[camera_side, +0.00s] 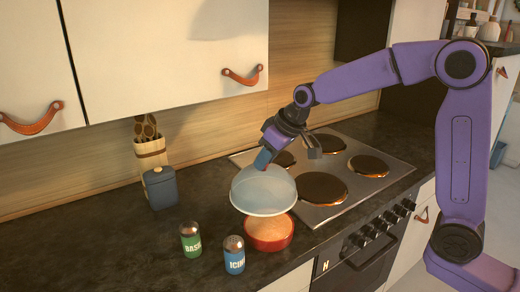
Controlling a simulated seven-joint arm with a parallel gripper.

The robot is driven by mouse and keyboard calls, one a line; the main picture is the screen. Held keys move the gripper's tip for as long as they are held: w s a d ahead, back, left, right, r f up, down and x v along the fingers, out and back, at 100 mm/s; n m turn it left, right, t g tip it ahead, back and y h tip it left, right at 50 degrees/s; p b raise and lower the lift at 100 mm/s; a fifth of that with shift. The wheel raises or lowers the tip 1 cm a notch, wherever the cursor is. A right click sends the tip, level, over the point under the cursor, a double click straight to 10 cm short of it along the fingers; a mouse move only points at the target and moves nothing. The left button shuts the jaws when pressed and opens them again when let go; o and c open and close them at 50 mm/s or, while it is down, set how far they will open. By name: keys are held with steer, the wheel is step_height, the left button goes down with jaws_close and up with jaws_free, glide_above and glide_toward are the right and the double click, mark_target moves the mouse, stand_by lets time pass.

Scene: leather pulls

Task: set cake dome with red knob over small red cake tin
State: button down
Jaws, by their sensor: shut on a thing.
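The cake dome (263,192) is a pale, see-through bowl shape with its rim downward. My gripper (263,160) is shut at the top of the dome; its red knob is hidden by the fingers. The small red cake tin (268,245) stands on the dark counter with an orange-brown cake top showing. The dome is in the air, and its front rim overlaps the back of the tin in this view. I cannot tell the exact gap between them. The dome looks roughly level.
A green shaker (191,240) and a blue icing shaker (234,255) stand left of the tin. A blue lidded canister (160,188) and a utensil holder (151,158) are at the back left. The hob (335,206) is on the right. The counter's front left is clear.

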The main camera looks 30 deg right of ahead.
mark_target(272, 179)
steer(key=s, duration=0.1)
steer(key=s+f, duration=0.2)
steer(key=shift+a, duration=0.25)
steer(key=shift+s+f, duration=0.25)
steer(key=shift+f, duration=0.1)
step_height(272, 179, down, 7)
steer(key=shift+f, duration=0.2)
steer(key=shift+f, duration=0.45)
stand_by(0.5)
steer(key=c, duration=0.8)
jaws_free()
steer(key=shift+c, duration=0.2)
steer(key=shift+r, duration=3.5)
